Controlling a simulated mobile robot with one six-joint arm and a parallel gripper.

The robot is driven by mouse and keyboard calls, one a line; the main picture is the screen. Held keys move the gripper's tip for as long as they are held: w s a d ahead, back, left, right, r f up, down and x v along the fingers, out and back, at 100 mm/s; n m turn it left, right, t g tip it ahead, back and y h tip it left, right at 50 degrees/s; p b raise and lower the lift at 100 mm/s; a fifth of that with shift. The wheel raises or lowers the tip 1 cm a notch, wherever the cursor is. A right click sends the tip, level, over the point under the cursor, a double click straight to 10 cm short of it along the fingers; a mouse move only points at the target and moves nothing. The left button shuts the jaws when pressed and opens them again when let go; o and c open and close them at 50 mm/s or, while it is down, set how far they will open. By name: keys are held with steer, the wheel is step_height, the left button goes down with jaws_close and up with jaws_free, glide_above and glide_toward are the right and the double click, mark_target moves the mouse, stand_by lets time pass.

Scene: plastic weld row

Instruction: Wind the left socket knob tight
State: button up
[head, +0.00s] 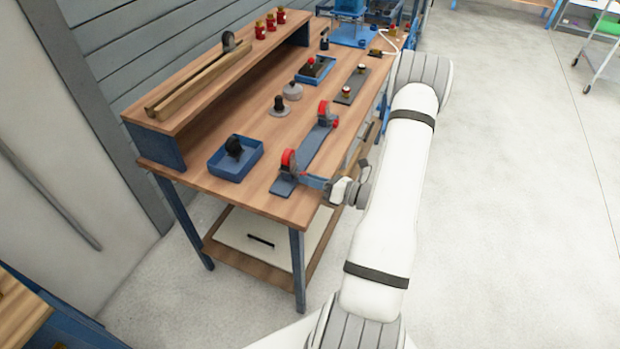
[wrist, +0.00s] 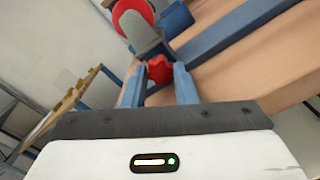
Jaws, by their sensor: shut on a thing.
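A long blue-grey base (head: 309,157) lies on the bench, carrying two grey sockets with red rings. The nearer, left-hand socket (head: 289,163) stands at its front end; the other (head: 326,112) stands farther back. In the wrist view the nearer socket (wrist: 143,38) shows grey, with a red ring at the top. Its small red knob (wrist: 159,71) sits between the two blue fingers of my gripper (wrist: 158,80), which is shut on it. In the head view my gripper (head: 314,181) reaches in from the right beside this socket, and the knob cannot be made out there.
A blue tray (head: 222,168) with a black piece stands left of the base. Two round knobbed pieces (head: 279,109) (head: 292,91) stand behind. A grey plate (head: 352,86) and another blue tray (head: 303,78) lie farther back. A raised shelf (head: 215,82) borders the left.

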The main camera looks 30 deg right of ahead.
stand_by(0.4)
steer(key=o, duration=1)
steer(key=shift+s, duration=0.1)
